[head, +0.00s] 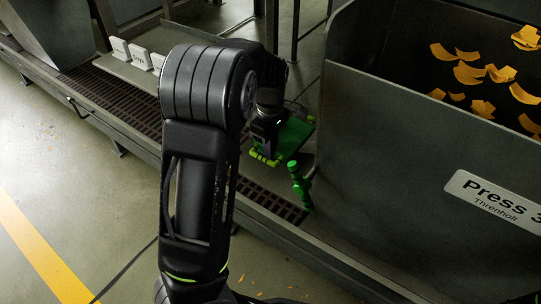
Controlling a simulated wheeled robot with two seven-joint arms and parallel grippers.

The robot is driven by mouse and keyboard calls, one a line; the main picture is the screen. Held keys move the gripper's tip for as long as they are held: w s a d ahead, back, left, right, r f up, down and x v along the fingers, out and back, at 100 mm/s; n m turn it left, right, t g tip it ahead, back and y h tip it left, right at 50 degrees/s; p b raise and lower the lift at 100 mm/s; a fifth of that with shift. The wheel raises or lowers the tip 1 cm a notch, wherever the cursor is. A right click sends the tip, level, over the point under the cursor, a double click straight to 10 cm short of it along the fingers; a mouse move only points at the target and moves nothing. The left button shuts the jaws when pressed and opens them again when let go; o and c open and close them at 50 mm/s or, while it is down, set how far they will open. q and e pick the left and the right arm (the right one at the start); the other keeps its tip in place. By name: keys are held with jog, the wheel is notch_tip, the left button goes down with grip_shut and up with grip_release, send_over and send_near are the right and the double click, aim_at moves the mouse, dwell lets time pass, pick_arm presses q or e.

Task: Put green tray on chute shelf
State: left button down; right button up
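The green tray (296,134) shows beside my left gripper, near the left side of the press bin, and looks tilted. My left gripper (265,150) is at the tray's left edge, with bright lime pieces at its lower end. The gripper and my arm hide part of the tray, and I cannot tell whether the fingers are closed on it. My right gripper is not in view. I cannot tell for certain which surface is the chute shelf.
A large dark bin labelled Press 3 (400,150) with orange pieces (470,75) fills the right. A green handle (299,186) stands by its left wall. A grated ledge (115,98) runs along the machines. White signs (139,57) stand at the upper left.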

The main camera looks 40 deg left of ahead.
pick_arm(q)
notch_tip(320, 180, down, 2)
jog(key=shift+f, duration=0.1)
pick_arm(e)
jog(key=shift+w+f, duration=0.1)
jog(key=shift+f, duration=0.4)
pick_arm(q)
jog(key=c, duration=2.1)
grip_release()
jog(key=o, duration=0.5)
jog(key=shift+c, duration=0.2)
